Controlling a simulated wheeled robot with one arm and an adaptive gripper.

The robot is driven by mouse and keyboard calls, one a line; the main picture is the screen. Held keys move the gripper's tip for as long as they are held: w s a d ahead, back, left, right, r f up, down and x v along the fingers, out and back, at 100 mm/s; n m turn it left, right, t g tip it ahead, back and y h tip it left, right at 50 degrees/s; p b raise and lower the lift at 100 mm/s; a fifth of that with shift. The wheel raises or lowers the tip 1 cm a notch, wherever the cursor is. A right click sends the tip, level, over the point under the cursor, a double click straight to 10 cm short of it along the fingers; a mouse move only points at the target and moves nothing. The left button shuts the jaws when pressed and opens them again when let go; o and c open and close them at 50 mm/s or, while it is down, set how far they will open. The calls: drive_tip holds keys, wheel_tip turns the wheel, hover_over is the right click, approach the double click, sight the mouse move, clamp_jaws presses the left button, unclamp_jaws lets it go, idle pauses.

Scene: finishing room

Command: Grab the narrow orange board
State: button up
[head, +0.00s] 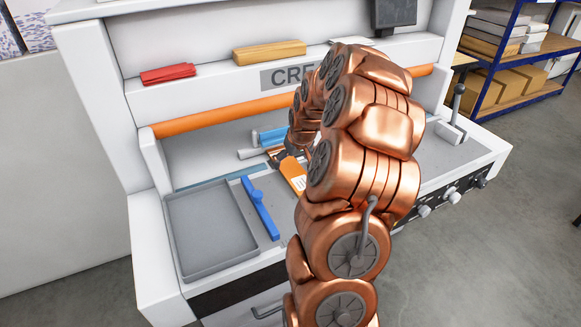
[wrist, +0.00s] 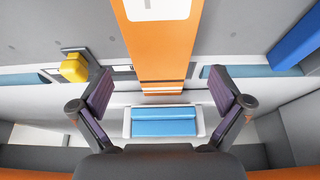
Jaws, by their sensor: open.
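The narrow orange board (head: 293,173) lies on the grey bed of the white machine, partly hidden behind my arm in the head view. It has a white label. In the wrist view the orange board (wrist: 161,50) runs down from the top edge, and its near end lies between my fingers. My gripper (wrist: 166,80) is open, with one purple-padded finger on each side of the board and a gap on both sides. In the head view my gripper (head: 284,153) is at the board's far end, small and partly hidden.
A grey tray (head: 212,230) and a blue bar (head: 260,208) lie left of the board. A blue piece (head: 271,136) is behind it. A yellow block (wrist: 74,67) shows in the wrist view. Red cloths (head: 168,73) and a tan stack (head: 269,52) sit on the upper ledge.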

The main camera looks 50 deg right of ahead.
drive_tip(key=shift+p+x, duration=0.3)
drive_tip(key=shift+x, duration=1)
drive_tip(key=shift+a, duration=0.1)
drive_tip(key=c, duration=1.3)
drive_tip(key=shift+s+a+r+b, duration=0.2)
drive_tip(key=shift+s+r+b, duration=0.3)
drive_tip(key=shift+s, duration=0.1)
drive_tip(key=s+a+r+b, duration=0.1)
drive_tip(key=s+r, duration=0.1)
drive_tip(key=s, duration=0.2)
drive_tip(key=s+a+r+b, duration=0.1)
drive_tip(key=s+r+b, duration=0.1)
drive_tip(key=s, duration=0.2)
drive_tip(key=s+a+r+b, duration=0.1)
drive_tip(key=s+a+r, duration=0.1)
drive_tip(key=s+r, duration=0.1)
drive_tip(key=shift+s+a, duration=0.1)
drive_tip(key=shift+s, duration=0.45)
